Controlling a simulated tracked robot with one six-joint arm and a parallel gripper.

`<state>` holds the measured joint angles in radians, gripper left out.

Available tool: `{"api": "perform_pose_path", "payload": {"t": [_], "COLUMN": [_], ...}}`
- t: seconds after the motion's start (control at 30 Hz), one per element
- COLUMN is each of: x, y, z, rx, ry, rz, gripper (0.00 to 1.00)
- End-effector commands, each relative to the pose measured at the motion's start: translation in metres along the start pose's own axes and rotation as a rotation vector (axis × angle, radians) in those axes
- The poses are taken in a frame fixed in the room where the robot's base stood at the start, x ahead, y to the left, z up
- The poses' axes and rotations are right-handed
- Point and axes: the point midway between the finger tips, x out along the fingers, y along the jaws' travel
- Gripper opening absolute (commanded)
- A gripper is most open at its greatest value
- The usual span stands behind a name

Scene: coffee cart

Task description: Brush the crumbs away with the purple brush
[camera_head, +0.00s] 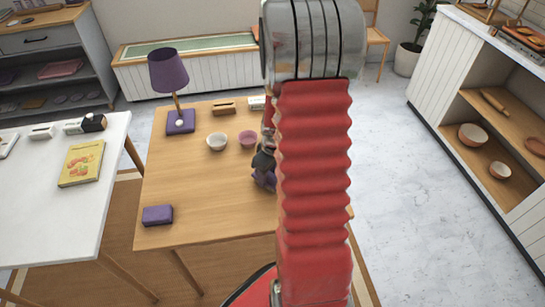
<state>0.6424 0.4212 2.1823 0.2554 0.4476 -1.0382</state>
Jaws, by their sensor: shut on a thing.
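My gripper (264,160) is over the wooden table (205,185), partly hidden behind my own red arm. It is shut on a dark purple thing, which I take as the purple brush (264,180); only part of it shows, at or just above the tabletop. I cannot tell whether it touches the table. No crumbs can be made out in this view; any behind my arm are hidden.
On the wooden table stand a purple lamp (169,72), a white bowl (217,142), a pink bowl (248,139), a wooden block (223,108) and a purple block (157,215). A white table (40,210) with a yellow book (82,163) is left. The table's front middle is clear.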

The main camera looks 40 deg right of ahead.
Motion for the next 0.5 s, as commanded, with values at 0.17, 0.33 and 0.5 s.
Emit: {"api": "perform_pose_path", "payload": {"t": [0.17,0.33,0.5], "x": [-0.011,-0.032,-0.047], "y": [0.006,0.004,0.004], "z": [-0.003,-0.005,-0.009], "rx": [-0.008,-0.009,-0.010], "ry": [0.004,0.001,0.002], "rz": [0.004,0.001,0.001], "gripper": [0.11,0.11,0.11]}}
